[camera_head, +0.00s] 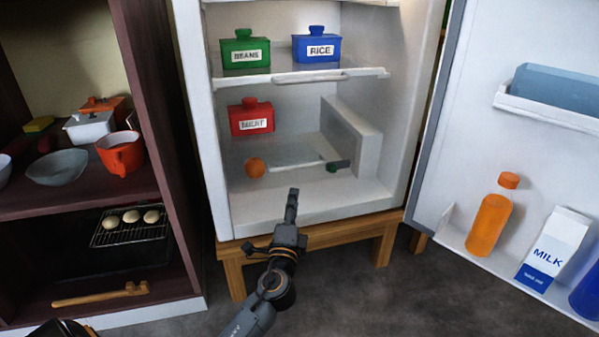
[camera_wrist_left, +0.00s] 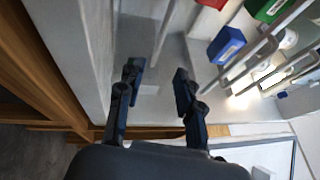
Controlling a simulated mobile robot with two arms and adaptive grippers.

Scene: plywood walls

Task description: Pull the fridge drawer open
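The open white fridge (camera_head: 210,130) has a pale drawer-like part (camera_head: 352,138) low inside, with a raised wall slanting on its right. An orange round item (camera_head: 255,167) and a small dark green item (camera_head: 338,166) lie in this lower area. My left gripper (camera_head: 293,192) is in front of the fridge's lower opening, pointing in. In the left wrist view, the left gripper (camera_wrist_left: 156,82) has its two fingers apart with nothing held between them. My right gripper is not in view.
Green (camera_head: 245,52), blue (camera_head: 317,48) and red (camera_head: 251,119) boxes stand inside the fridge. The open door (camera_head: 455,130) at right holds an orange bottle (camera_head: 489,217) and a milk carton (camera_head: 553,250). A dark cupboard (camera_head: 165,150) stands left. The fridge rests on a wooden stand (camera_head: 320,237).

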